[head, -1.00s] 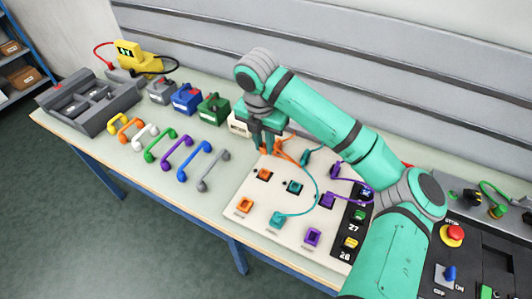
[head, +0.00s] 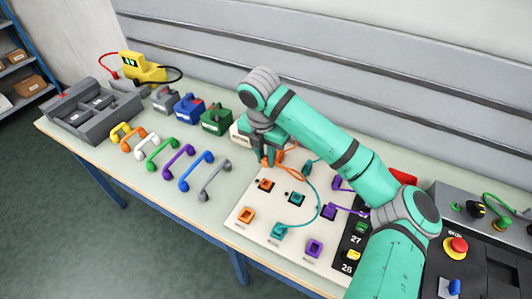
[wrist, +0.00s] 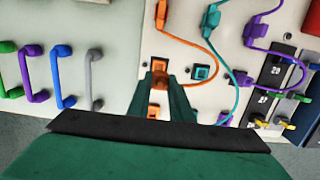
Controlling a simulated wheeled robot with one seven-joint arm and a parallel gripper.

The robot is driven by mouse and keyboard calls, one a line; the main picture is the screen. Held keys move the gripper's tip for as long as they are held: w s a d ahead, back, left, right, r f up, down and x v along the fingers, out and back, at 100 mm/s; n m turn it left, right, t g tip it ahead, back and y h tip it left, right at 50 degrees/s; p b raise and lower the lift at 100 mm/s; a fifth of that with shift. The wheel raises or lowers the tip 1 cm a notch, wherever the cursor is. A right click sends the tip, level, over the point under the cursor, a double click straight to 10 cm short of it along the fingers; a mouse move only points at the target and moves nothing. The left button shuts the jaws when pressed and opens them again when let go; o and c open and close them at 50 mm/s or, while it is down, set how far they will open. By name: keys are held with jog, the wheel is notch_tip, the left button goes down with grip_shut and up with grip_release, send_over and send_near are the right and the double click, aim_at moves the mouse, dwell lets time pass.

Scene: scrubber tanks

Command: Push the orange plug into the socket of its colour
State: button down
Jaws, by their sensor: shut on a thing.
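My gripper (head: 267,162) is over the far left part of the pale socket board (head: 262,237). It is shut on the orange plug (wrist: 159,82), which is mostly hidden between the fingers; its orange cable (wrist: 190,42) curves away to a fixed orange end (wrist: 161,13). An orange socket (head: 265,185) with a dark rim lies just in front of the fingertips in the head view. A second orange square (head: 246,215) lies nearer the board's front edge and also shows below the fingers in the wrist view (wrist: 154,110). I cannot tell whether the plug touches the board.
A teal socket (head: 296,199) is right of the orange one. A teal cable runs to a teal plug (head: 278,231); purple plugs (head: 330,211) and cables are farther right. Coloured handles (head: 195,170) stand to the left. A black switch panel (head: 352,240) borders the board.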

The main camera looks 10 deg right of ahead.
jog(key=shift+f, duration=4.1)
jog(key=shift+f, duration=0.95)
jog(key=c, duration=1)
grip_release()
jog(key=shift+c, duration=0.2)
jog(key=shift+r, duration=0.1)
jog(key=shift+r, duration=4.2)
